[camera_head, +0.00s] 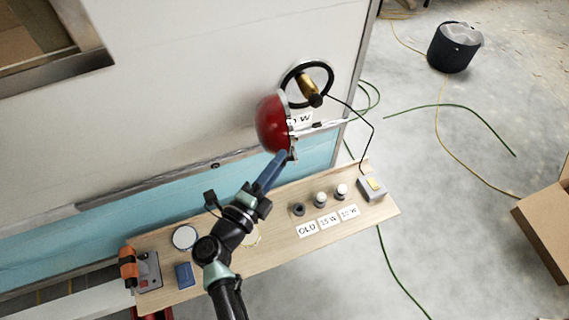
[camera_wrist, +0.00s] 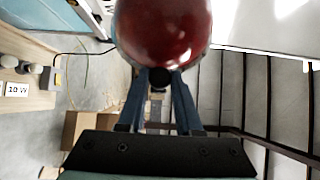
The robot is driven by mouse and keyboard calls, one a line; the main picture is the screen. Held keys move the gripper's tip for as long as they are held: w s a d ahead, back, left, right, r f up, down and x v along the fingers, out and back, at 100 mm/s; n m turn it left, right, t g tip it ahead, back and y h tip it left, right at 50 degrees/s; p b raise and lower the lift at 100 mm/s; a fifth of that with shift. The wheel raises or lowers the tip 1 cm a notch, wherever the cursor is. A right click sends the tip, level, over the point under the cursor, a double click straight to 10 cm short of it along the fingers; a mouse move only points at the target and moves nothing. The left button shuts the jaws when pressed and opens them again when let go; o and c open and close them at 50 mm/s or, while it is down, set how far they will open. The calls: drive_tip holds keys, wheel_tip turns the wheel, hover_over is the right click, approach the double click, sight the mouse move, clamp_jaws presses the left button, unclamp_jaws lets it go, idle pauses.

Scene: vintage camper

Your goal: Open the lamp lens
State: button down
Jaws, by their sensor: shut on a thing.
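The red domed lamp lens (camera_head: 271,122) stands swung away from the round black lamp base (camera_head: 287,76) on the camper wall. A brass-coloured part with a dark end (camera_head: 309,89) shows inside the base. My gripper (camera_head: 290,156), with blue fingers, is at the lower edge of the lens. In the wrist view the lens (camera_wrist: 163,30) fills the top middle, and my fingers (camera_wrist: 160,76) close in on its lower rim. They are shut on the lens there; the gripped part itself is mostly hidden.
A wooden shelf (camera_head: 270,255) below holds small bulbs behind labels OLD, 15 W and 10 W (camera_head: 349,212), a grey box (camera_head: 371,188) and an orange-handled tool (camera_head: 128,268). A black cable runs from lamp to box. A bucket (camera_head: 452,50) and carton (camera_head: 545,235) stand right.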

drive_tip(key=shift+a, duration=0.4)
drive_tip(key=c, duration=0.6)
unclamp_jaws()
drive_tip(key=b+v, duration=0.4)
drive_tip(key=v, duration=0.9)
drive_tip(key=shift+w+a, duration=0.15)
drive_tip(key=shift+a, duration=0.05)
drive_tip(key=shift+r, duration=0.1)
